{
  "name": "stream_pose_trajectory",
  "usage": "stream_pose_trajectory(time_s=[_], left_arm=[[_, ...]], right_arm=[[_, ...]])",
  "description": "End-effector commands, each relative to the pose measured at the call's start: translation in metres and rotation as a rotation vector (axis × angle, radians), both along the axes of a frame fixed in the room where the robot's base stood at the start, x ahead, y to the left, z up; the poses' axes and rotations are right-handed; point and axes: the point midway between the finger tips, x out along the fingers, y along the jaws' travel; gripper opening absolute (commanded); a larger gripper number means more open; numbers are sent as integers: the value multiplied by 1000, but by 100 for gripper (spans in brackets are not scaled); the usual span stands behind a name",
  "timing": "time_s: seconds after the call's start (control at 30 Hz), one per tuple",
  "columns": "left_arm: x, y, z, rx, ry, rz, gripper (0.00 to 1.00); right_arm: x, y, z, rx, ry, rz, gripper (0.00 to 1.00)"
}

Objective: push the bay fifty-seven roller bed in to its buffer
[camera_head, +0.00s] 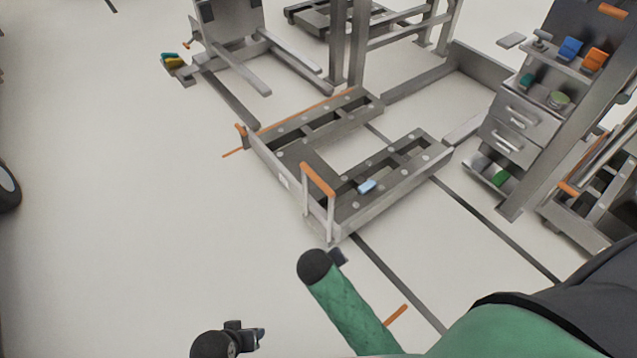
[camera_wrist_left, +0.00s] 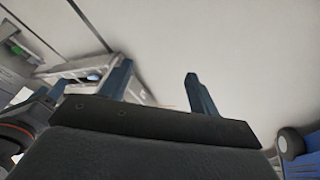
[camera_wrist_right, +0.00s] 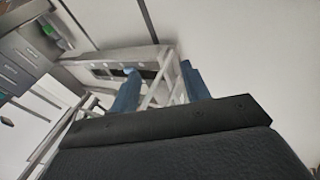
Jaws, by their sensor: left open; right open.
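The grey roller bed (camera_head: 262,154) stands on the floor at the centre of the head view, with a U-shaped top and small rollers. An upright handle with an orange top bar (camera_head: 318,180) rises from its near end. A white label on the near side is too small to read. My right gripper (camera_head: 337,257) is mostly hidden by my green arm, short of the handle; its wrist view shows two parted blue fingers (camera_wrist_right: 160,78) with the bed (camera_wrist_right: 105,56) and handle beyond. My left gripper (camera_head: 252,334) is low, left of the handle; its fingers (camera_wrist_left: 158,78) are apart and empty.
A light-blue object (camera_head: 367,187) lies on the bed. Dark floor tracks (camera_head: 398,280) run beside it. A grey frame (camera_head: 400,41) stands behind. A drawer cabinet (camera_head: 518,130) stands to the right, a grey stand (camera_head: 232,30) at the back left.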

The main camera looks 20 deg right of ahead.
Motion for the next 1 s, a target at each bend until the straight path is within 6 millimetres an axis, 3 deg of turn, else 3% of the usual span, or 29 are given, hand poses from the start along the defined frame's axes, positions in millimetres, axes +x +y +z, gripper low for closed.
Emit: stream_pose_trajectory(time_s=[0.03,0.2,0.4,0.6,0.8,1.0], left_arm=[[1,-3,-24,-5,-10,1,62],[6,-14,-85,-33,-68,5,62],[7,-27,-155,-65,-137,12,62],[4,-37,-221,-96,-206,23,62],[-2,-45,-267,-120,-259,33,62],[-5,-47,-283,-130,-283,37,62]], right_arm=[[18,-2,-19,-56,-19,9,47],[83,-13,-52,-296,-96,47,47],[161,-22,-72,-590,-208,103,47],[236,-25,-75,-893,-329,171,47],[291,-21,-68,-1135,-427,230,47],[312,-19,-60,-1237,-469,257,47]])
